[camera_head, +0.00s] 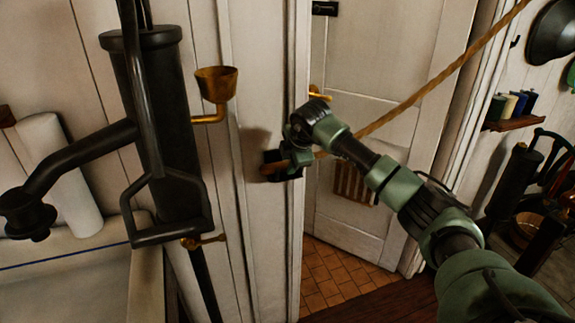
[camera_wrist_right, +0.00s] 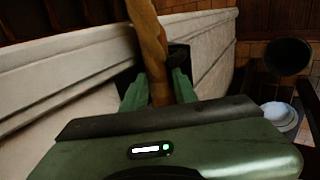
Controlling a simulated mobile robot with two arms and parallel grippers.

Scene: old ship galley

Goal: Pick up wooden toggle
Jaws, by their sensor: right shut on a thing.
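My right gripper (camera_head: 278,165) is at the white door frame, in the middle of the head view. In the right wrist view its two green fingers (camera_wrist_right: 159,92) are shut on a brown, wood-coloured piece, which I take to be the wooden toggle (camera_wrist_right: 160,93). A small brown bit of it (camera_head: 267,169) shows beside the gripper in the head view. A tan rope (camera_head: 430,86) runs from the upper right down to the gripper; it also shows in the wrist view (camera_wrist_right: 146,28). The fingers hide part of the toggle. My left gripper is not in view.
A black hand pump (camera_head: 165,110) with a brass cup (camera_head: 216,84) stands at left above a pale basin (camera_head: 70,285). A dark bracket (camera_head: 271,157) is on the frame beside the gripper. A white door (camera_head: 375,50) is behind my arm. Tiled floor (camera_head: 335,272) lies below.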

